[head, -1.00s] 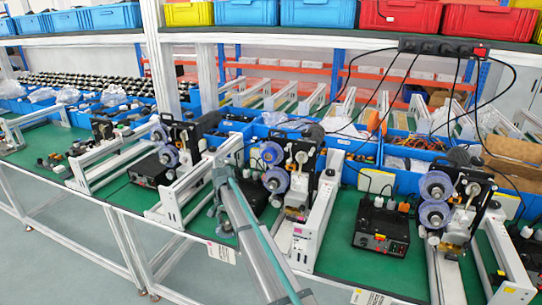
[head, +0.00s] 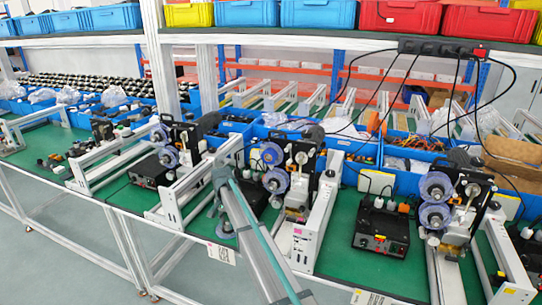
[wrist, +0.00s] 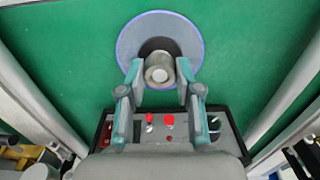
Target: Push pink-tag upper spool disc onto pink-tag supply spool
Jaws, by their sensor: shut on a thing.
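In the wrist view my gripper (wrist: 159,82) has its two fingers closed on the grey hub of a translucent, blue-rimmed spool disc (wrist: 129,42). The disc lies flat-on to the camera over the green bench top; I cannot tell whether it touches it. I cannot read any pink tag to tell which is the supply spool.
A black control box (wrist: 170,126) with red buttons sits close by in the wrist view. White machine rails flank the disc on both sides. More spool machines stand along the bench, one with spools (head: 435,187) at right. Blue bins (head: 395,155) line the back.

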